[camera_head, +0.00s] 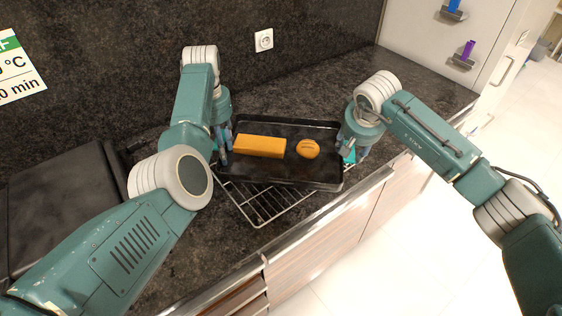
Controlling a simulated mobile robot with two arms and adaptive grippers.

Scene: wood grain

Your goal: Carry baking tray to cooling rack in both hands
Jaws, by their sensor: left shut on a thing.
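The black baking tray (290,177) is in the middle of the view. It carries an orange loaf (259,146) and a round orange bun (308,149). The wire cooling rack (262,208) lies on the dark counter, partly hidden under the tray and showing at its near left side. I cannot tell whether the tray touches the rack. My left gripper (224,148) is shut on the tray's left end. My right gripper (348,152) is at the tray's right end, mostly hidden by its own wrist, so its grip is unclear.
A dark flat-topped box (62,200) stands on the counter at left. A wall socket (264,40) is on the dark backsplash. The counter (410,88) is clear at the back right. Its front edge runs close to the rack, above wooden drawers (318,245).

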